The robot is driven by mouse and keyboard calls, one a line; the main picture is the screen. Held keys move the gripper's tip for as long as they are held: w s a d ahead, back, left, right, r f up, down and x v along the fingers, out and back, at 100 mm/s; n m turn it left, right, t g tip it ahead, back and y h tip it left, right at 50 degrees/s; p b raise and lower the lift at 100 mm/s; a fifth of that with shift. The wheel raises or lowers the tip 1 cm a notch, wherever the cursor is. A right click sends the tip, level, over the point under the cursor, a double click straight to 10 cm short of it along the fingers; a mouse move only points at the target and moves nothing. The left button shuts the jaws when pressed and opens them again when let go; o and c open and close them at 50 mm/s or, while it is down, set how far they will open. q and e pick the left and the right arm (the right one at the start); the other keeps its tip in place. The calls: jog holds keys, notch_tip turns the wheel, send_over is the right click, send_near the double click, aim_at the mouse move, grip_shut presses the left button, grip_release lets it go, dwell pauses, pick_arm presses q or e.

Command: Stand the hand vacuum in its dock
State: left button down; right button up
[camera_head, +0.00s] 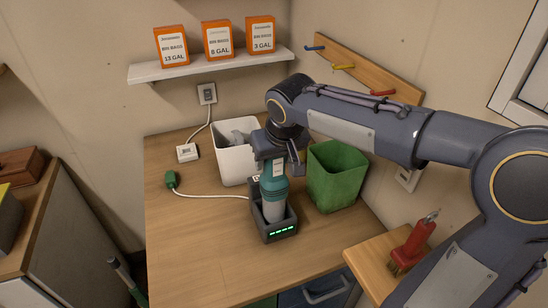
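The hand vacuum (273,190), teal with a pale grey lower end, stands upright in its dark grey dock (281,232) on the wooden counter. A row of green lights glows on the dock's front. My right gripper (282,160) points down at the top of the vacuum, close against it. The wrist and the vacuum's upper part overlap, so I cannot tell whether the fingers are closed on it. The vacuum's lowest end is hidden inside the dock. My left gripper is not in view.
A white bin (234,163) with grey contents and a green bin (336,178) stand close behind and right of the dock. A shelf (211,66) holds orange boxes. A red brush (412,246) is at right.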

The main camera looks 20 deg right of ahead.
jog(key=shift+o, duration=0.8)
jog(key=shift+r, duration=0.3)
jog(key=v, duration=1.2)
jog(key=s+a+f+m+y, duration=0.1)
jog(key=s+f+y, duration=0.3)
jog(key=s+f, duration=1.4)
jog(key=shift+s+a+t, duration=0.3)
jog(key=shift+a+t, duration=0.1)
jog(key=shift+f, duration=0.1)
